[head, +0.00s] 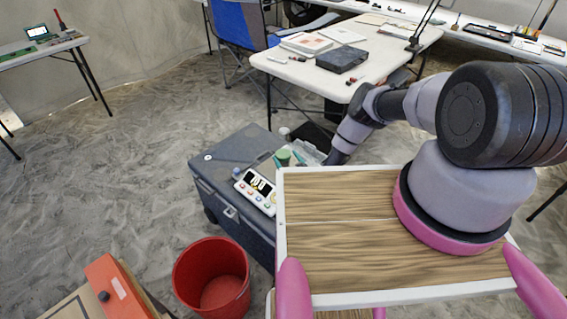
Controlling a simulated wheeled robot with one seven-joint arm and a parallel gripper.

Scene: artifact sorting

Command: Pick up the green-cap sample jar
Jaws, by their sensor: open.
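A white device with a screen (257,190) lies in front of the jar. A clear tray (309,153) is to its right. A red bucket (212,277) stands on the sandy floor near the cooler. Behind are a white table (300,70) and a blue chair (238,22).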

